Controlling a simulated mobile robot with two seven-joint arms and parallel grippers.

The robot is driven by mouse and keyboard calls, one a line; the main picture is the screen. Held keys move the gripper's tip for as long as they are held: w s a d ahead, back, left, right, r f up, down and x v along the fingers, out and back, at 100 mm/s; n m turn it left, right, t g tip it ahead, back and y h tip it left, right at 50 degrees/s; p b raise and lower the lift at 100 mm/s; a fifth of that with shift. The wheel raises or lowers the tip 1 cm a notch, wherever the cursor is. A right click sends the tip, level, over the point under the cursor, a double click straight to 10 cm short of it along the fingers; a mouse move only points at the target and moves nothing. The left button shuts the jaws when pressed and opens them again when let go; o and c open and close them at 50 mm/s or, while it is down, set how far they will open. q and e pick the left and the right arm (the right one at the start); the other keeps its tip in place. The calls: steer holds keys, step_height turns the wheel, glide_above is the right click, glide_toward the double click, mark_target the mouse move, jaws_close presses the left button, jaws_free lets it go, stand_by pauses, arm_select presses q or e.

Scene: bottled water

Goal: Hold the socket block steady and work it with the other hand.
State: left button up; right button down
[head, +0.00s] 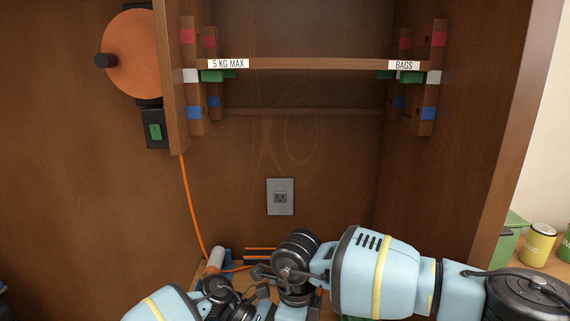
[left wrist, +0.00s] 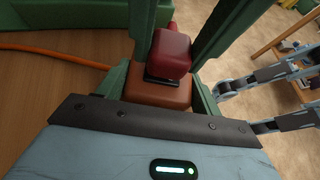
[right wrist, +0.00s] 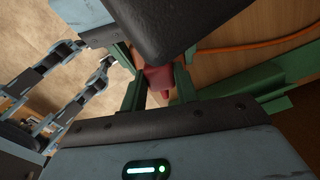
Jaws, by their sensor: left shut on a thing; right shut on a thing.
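The socket block (left wrist: 158,94) is an orange-brown block between the green fingers of my left gripper (left wrist: 178,45), which is shut on it. A red plug (left wrist: 171,50) sits against the block in the left wrist view, with a dark strip between them. In the right wrist view, the red plug (right wrist: 158,80) is between the green fingers of my right gripper (right wrist: 160,86), which is shut on it. I cannot tell how deep the plug sits. In the head view both arms meet low in the middle, and the block and plug are hidden.
An orange cord (head: 190,200) runs from an orange reel (head: 133,48) down to the worktop; it also crosses the wood in the left wrist view (left wrist: 50,53). A grey wall outlet (head: 280,197) and a labelled shelf (head: 315,64) are behind my arms.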

arm_select(q)
steer(key=shift+a+f, duration=0.1)
arm_select(e)
steer(key=shift+r, duration=2.55)
arm_select(q)
steer(key=o, duration=1)
steer(key=v, duration=1.2)
steer(key=shift+s+f, duration=0.1)
arm_select(e)
steer(key=shift+s+f, duration=0.1)
